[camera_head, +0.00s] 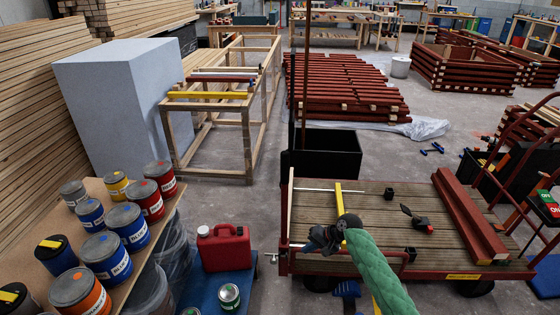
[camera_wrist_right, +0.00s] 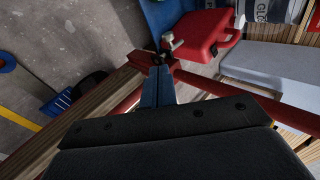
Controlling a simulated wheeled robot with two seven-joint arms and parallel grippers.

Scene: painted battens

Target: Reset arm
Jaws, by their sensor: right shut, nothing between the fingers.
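My right gripper (camera_head: 318,240) hangs over the left part of the wooden cart deck (camera_head: 375,205), its arm in a green sleeve coming from the bottom. In the right wrist view its two fingers (camera_wrist_right: 158,85) are together with nothing between them, near a red rail (camera_wrist_right: 200,85). I cannot tell whether they touch the rail. My left gripper is not in view.
A red jerrycan (camera_head: 224,248) stands left of the cart; it also shows in the right wrist view (camera_wrist_right: 203,32). Paint cans (camera_head: 127,225) fill a bench at the lower left. Dark red battens (camera_head: 468,215) lie on the deck's right side. A black bin (camera_head: 325,155) stands behind the cart.

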